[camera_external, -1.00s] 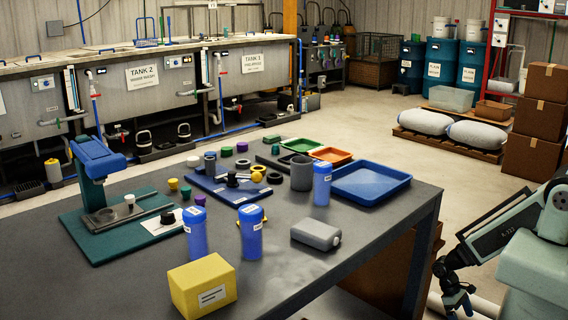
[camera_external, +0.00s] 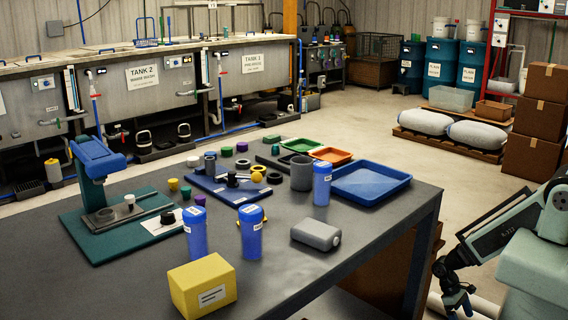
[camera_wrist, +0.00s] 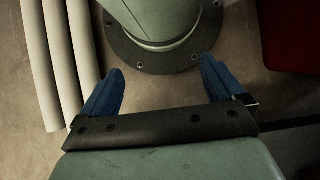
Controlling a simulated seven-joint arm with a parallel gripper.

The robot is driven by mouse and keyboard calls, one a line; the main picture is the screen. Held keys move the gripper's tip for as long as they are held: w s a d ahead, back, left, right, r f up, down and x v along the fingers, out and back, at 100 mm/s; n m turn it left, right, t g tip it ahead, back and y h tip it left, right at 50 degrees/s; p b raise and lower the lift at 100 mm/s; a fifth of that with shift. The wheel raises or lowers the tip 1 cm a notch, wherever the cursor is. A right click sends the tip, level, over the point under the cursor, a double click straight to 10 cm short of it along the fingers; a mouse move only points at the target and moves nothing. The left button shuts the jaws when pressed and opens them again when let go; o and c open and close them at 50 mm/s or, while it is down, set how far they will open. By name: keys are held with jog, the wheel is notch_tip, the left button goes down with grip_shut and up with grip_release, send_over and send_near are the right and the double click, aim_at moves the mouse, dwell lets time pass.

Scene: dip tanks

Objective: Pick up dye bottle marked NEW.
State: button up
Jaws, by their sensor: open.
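Three blue bottles with white labels stand upright on the dark table (camera_external: 330,258): a left front bottle (camera_external: 195,232), a middle front bottle (camera_external: 251,233) and a back bottle (camera_external: 321,184) beside the grey cup. The label print is too small to read, so I cannot tell which is marked NEW. My gripper (camera_external: 459,300) hangs low at the right, beyond the table's edge and well apart from the bottles. In the wrist view my gripper (camera_wrist: 158,95) has its two blue fingers spread, with nothing between them. No bottle shows there.
A yellow box (camera_external: 203,287), a grey block (camera_external: 316,235), a blue tray (camera_external: 369,184), a grey cup (camera_external: 301,173) and a teal-based press (camera_external: 95,165) crowd the table. Pale pipes (camera_wrist: 48,60) lie on the floor near my gripper. The table's front right is bare.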

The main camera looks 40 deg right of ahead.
jog(key=shift+c, duration=0.5)
jog(key=shift+w, duration=0.1)
